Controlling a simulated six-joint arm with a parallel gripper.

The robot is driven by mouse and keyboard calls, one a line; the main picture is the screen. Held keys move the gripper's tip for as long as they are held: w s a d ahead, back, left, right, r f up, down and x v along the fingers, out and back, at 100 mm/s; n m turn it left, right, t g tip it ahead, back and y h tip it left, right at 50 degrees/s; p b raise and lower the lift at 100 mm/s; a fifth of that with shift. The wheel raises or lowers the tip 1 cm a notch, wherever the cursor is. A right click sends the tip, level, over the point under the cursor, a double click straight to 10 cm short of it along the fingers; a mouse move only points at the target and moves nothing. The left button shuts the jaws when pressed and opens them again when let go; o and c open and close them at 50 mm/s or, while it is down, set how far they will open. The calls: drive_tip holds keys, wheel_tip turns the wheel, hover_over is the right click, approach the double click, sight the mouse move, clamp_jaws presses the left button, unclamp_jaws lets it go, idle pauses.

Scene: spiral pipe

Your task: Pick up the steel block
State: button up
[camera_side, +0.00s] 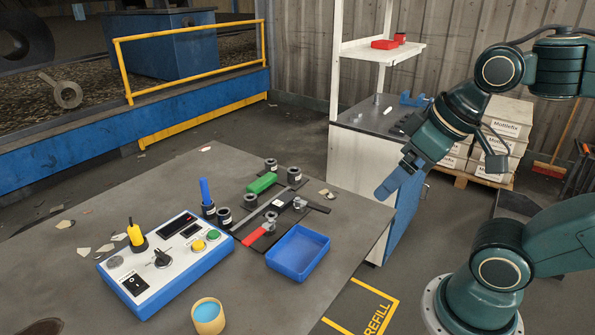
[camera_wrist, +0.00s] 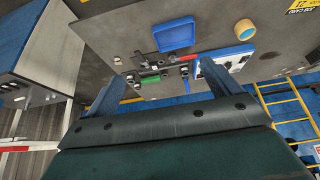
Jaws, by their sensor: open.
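My gripper (camera_side: 392,188) is in the air beyond the right edge of the grey table, with its blue fingers pointing down and left. In the wrist view my gripper (camera_wrist: 167,80) has its two fingers wide apart, with nothing between them. A dark fixture (camera_side: 284,198) with several grey cylindrical parts lies on the table, well left of my gripper. A small pale grey piece (camera_side: 278,203) on it may be the steel block, but it is too small to tell. The fixture also shows in the wrist view (camera_wrist: 183,69), beyond my fingertips.
Around the fixture are a green block (camera_side: 262,182), a red handle (camera_side: 256,235), a blue tray (camera_side: 298,254) and an upright blue rod (camera_side: 205,191). A control box (camera_side: 168,262) and a cup (camera_side: 208,317) are nearer the front. A white shelf unit (camera_side: 350,135) stands behind the table.

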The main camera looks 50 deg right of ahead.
drive_tip(key=shift+w, duration=0.1)
drive_tip(key=g, duration=0.6)
hover_over(284, 199)
drive_tip(key=shift+f, duration=8.65)
drive_tip(key=shift+w+f, duration=0.1)
drive_tip(key=shift+f, duration=2.5)
